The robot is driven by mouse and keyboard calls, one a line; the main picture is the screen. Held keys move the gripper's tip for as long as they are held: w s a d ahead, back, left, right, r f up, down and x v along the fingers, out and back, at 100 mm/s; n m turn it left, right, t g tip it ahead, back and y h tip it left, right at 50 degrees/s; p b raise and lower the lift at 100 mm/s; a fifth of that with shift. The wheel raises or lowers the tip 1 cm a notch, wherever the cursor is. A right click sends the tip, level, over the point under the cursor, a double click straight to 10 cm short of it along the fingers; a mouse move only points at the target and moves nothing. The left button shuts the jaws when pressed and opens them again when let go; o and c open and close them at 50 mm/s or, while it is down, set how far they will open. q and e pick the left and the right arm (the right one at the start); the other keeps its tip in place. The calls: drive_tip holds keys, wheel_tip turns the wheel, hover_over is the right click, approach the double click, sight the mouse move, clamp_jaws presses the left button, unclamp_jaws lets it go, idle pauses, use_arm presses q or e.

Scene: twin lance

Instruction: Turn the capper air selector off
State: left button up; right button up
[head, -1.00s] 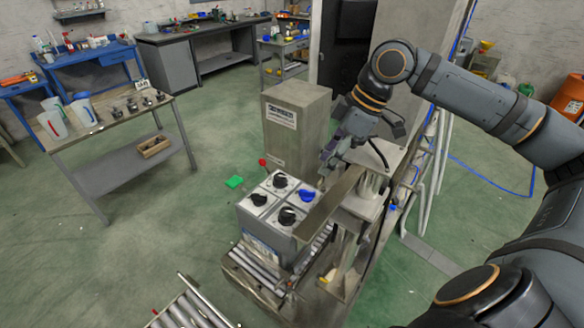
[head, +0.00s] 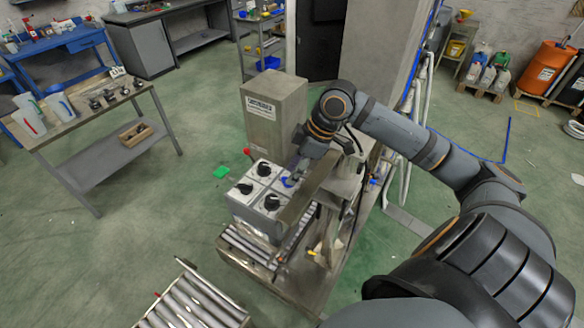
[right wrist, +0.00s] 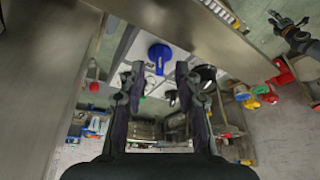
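The grey selector box (head: 252,217) stands on a roller conveyor with black knobs (head: 262,170) and one blue knob (head: 288,182) on its white top. I cannot read labels telling which is the capper air selector. My right gripper (head: 295,174) is at the blue knob, partly covering it. In the right wrist view my right gripper (right wrist: 160,82) is open and empty, and the blue knob (right wrist: 159,52) shows between and just beyond its fingertips. A black knob (right wrist: 205,74) lies behind the right finger. A dark claw (right wrist: 288,24) at the upper right looks like my left gripper.
A metal plate (head: 305,190) runs close beside the gripper and box. A grey cabinet (head: 275,112) stands behind the box. Rollers (head: 190,300) lie in front. A side table (head: 85,118) with jugs is at left, with open floor between.

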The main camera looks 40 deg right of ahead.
drive_tip(key=shift+x, duration=0.85)
use_arm(q)
drive_tip(key=shift+s, duration=0.85)
drive_tip(key=shift+w, duration=0.1)
drive_tip(key=shift+w, duration=0.2)
use_arm(e)
clamp_jaws()
